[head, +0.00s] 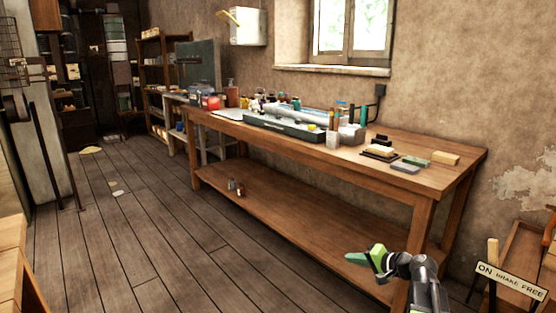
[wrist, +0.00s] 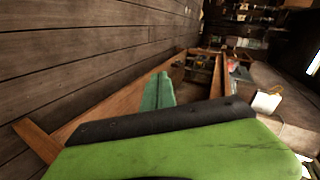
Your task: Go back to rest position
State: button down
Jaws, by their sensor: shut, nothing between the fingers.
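My gripper (head: 374,260) shows at the lower right of the head view, at the end of my grey arm. Its green fingers are shut with nothing between them and point left. It appears in front of the long wooden workbench (head: 330,165), in line with the bench's lower shelf (head: 290,216). In the wrist view my green and black finger (wrist: 170,140) fills the lower part, with a darker green tip (wrist: 158,92) beyond it. No handwheel press can be made out in either view.
Bottles, a long tray (head: 283,132) and small blocks (head: 445,158) stand on the workbench. A sign reading "ON BRAKE FREE" (head: 512,281) is at the lower right. A wooden edge (head: 12,265) is at the lower left. The plank floor (head: 120,240) between is mostly clear.

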jog(key=s+a+f+n+g+h, duration=0.1)
jog(key=s+a+f+n+g, duration=0.35)
jog(key=a, duration=0.65)
jog(key=s+a+f+n+g+h, duration=0.25)
jog(key=s+a+f, duration=0.35)
jog(key=a, duration=0.4)
jog(key=s+d+f+g+h, duration=0.35)
jog(key=s+d, duration=0.25)
jog(key=d, duration=0.2)
notch_tip(320, 180, up, 36)
jog(key=p, duration=3.5)
jog(key=shift+s+d+n+h, duration=0.15)
jog(key=shift+s+n+h, duration=0.15)
jog(key=shift+s, duration=0.1)
